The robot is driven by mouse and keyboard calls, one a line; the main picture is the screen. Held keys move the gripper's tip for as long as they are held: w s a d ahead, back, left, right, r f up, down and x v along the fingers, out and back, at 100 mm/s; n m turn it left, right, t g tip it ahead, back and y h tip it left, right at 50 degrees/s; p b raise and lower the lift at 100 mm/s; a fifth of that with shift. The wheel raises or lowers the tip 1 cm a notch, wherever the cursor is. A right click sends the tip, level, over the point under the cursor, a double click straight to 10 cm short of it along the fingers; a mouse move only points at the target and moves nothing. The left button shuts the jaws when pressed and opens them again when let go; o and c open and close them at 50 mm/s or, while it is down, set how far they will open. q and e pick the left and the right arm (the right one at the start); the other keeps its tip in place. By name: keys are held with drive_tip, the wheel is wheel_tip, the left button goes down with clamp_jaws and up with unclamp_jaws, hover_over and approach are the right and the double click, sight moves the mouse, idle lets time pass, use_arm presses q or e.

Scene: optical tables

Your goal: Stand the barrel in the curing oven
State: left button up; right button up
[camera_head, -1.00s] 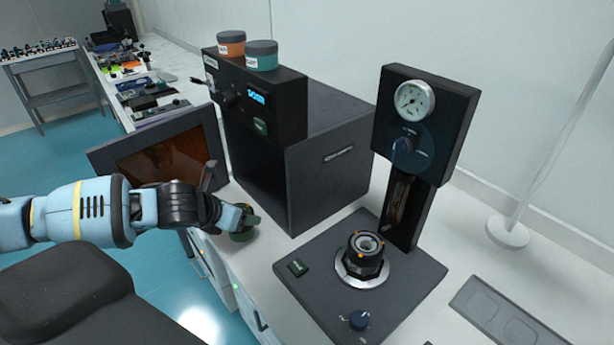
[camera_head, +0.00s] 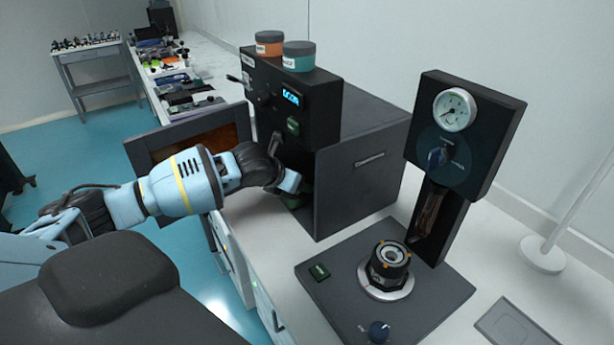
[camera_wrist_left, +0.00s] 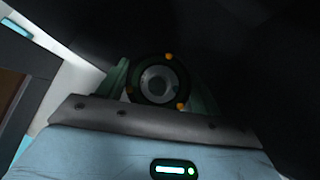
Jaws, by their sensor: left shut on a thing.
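The curing oven (camera_head: 362,170) is a dark box with its front open and its door (camera_head: 165,145) swung out to the left. My left gripper (camera_head: 296,197) reaches into the oven's mouth, low down. In the left wrist view my left gripper (camera_wrist_left: 160,92) has green fingers shut on the barrel (camera_wrist_left: 158,64), a dark ring-ended cylinder with orange dots, seen end-on. The dark oven interior surrounds it. In the head view the held barrel is mostly hidden by the gripper and shade. I cannot tell whether its base touches the oven floor. My right gripper is not in view.
A press with a gauge (camera_head: 455,110) stands right of the oven. A similar dark cylinder with orange dots (camera_head: 388,262) stands on its base plate (camera_head: 335,300). Orange (camera_head: 269,43) and teal (camera_head: 298,56) jars sit on the oven. A grey tray (camera_head: 515,325) lies at lower right.

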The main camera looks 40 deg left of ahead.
use_arm(q)
drive_tip(key=shift+w, duration=2.95)
drive_tip(key=shift+f, duration=0.65)
drive_tip(key=shift+f, duration=0.25)
drive_tip(key=o, duration=1.2)
drive_tip(key=shift+s, duration=0.1)
drive_tip(key=shift+s+r, duration=0.15)
drive_tip(key=shift+r, duration=0.3)
drive_tip(key=shift+v, duration=1.15)
drive_tip(key=s, duration=1.2)
drive_tip(key=shift+s, duration=0.15)
